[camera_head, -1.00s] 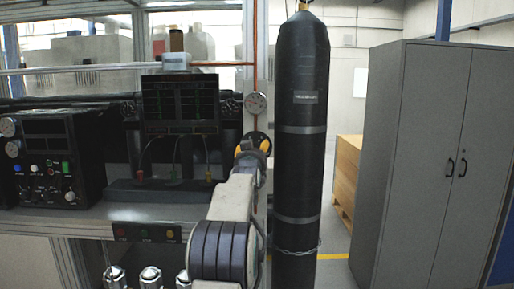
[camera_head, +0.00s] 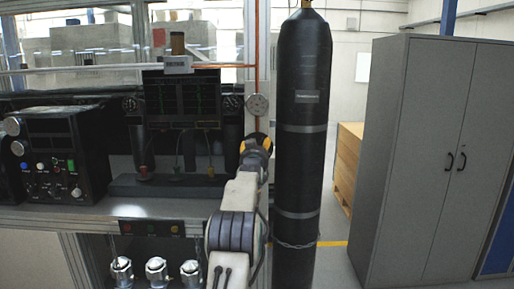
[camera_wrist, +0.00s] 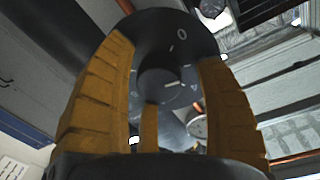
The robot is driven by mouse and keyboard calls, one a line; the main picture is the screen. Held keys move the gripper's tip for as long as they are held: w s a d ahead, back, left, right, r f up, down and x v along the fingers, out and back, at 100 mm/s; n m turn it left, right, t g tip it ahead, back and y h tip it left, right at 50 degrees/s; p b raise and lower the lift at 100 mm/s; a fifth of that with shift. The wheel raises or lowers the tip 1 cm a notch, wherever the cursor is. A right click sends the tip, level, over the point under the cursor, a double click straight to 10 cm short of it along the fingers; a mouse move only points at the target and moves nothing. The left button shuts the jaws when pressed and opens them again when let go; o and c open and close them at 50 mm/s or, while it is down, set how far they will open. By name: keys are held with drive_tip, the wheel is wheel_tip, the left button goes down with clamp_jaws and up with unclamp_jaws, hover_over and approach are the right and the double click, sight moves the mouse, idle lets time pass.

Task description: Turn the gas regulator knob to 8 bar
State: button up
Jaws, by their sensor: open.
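The regulator knob (camera_wrist: 158,92) shows in the wrist view as a dark round knob with a short white line on its face. It sits in front of a black dial plate (camera_wrist: 160,30) bearing a white "0" and a few tick marks. My gripper (camera_wrist: 164,72) is open, its yellow-brown fingers spread on both sides of the knob with gaps visible. A further finger stands below the knob; contact is unclear. In the head view my gripper (camera_head: 256,145) is at the dark regulator left of the gas cylinder (camera_head: 303,150) and hides the knob.
A round pressure gauge (camera_head: 257,105) sits on the copper pipe above my gripper; its reading is too small. A bench with an instrument box (camera_head: 55,155) and a monitor (camera_head: 182,98) is left. A grey cabinet (camera_head: 430,160) stands right.

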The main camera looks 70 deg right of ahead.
drive_tip(key=shift+c, duration=0.2)
drive_tip(key=c, duration=1.2)
